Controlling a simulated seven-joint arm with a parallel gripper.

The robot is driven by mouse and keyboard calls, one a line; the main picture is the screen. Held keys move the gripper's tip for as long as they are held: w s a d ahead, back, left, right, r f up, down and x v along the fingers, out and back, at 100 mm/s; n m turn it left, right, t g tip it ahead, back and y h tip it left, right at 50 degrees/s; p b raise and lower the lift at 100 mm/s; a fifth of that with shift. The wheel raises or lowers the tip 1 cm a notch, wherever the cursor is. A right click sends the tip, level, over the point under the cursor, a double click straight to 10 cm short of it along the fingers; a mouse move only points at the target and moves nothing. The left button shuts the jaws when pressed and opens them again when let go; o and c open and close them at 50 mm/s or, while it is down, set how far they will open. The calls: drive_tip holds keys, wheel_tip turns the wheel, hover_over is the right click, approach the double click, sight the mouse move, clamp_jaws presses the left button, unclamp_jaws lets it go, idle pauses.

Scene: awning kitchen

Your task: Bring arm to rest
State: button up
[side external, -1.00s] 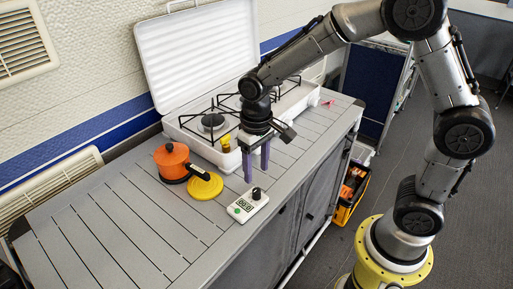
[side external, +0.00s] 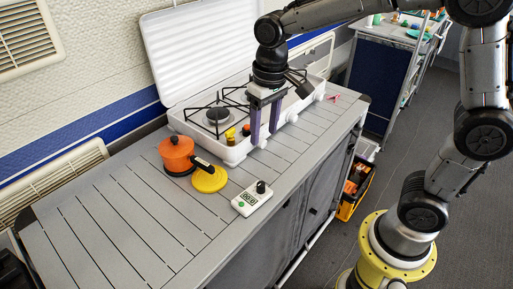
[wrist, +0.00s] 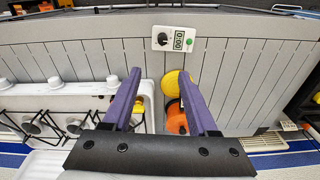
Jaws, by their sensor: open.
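My gripper (side external: 264,142) has two purple fingers, spread apart with nothing between them. In the side external view it hangs pointing down in the air near the front edge of the white camping stove (side external: 235,153). The fingers also show in the wrist view (wrist: 162,92), apart and empty. My arm reaches in from the upper right.
The stove's white lid (side external: 200,50) stands open behind. A black and yellow crate (side external: 353,190) is on the floor at the counter's right end.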

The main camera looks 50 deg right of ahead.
drive_tip(key=s+d+r+t, duration=0.4)
drive_tip(key=s+r, duration=0.4)
drive_tip(key=s, duration=0.3)
drive_tip(key=s+f+n, duration=0.1)
drive_tip(key=s+f, duration=0.3)
drive_tip(key=s, duration=0.3)
drive_tip(key=shift+s+d+t, duration=0.3)
drive_tip(key=shift+d+t, duration=0.1)
